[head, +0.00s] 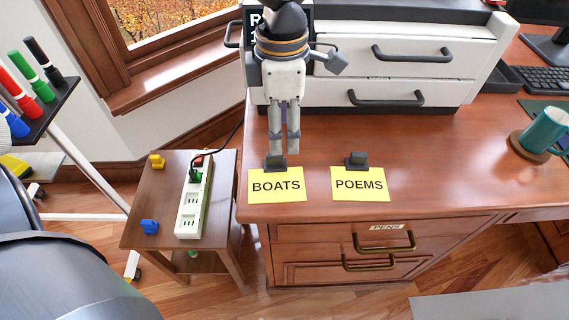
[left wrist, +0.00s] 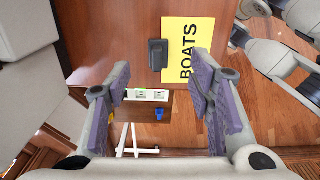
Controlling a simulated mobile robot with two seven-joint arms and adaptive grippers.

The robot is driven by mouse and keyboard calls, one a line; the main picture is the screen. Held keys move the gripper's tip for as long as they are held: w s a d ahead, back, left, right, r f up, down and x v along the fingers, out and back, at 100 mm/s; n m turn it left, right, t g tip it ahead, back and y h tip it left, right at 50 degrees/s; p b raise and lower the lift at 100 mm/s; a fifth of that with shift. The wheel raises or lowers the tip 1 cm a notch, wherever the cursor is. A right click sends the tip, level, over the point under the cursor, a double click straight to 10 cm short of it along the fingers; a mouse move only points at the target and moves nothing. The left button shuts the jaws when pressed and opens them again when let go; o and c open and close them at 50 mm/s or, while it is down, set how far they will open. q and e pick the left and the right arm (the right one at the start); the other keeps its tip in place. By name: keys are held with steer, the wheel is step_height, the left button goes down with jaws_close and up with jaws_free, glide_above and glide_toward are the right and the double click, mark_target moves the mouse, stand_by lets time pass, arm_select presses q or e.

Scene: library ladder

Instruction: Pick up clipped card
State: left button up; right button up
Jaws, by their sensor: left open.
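A yellow card reading BOATS (head: 276,187) lies on the desk near its front left corner, with a dark clip (head: 275,163) at its back edge. A second yellow card reading POEMS (head: 359,185) lies to its right with its own dark clip (head: 356,160). My left gripper (head: 283,148) points down just behind the BOATS clip in the head view. In the left wrist view its fingers (left wrist: 160,88) are wide apart and empty, with the BOATS card (left wrist: 199,38) and its clip (left wrist: 157,54) ahead of them. My right gripper is not in view.
A white drawer unit (head: 420,62) stands behind the cards. A small side table (head: 138,212) with a white power strip (head: 193,205) stands left of the desk (head: 430,135). A teal mug (head: 543,132) is at the right.

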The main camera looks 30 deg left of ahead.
mark_target(281, 157)
arm_select(q)
steer(key=f+b, duration=0.1)
steer(key=f, duration=0.7)
steer(key=shift+a+f, duration=0.2)
steer(key=shift+r, duration=0.1)
steer(key=c, duration=1.1)
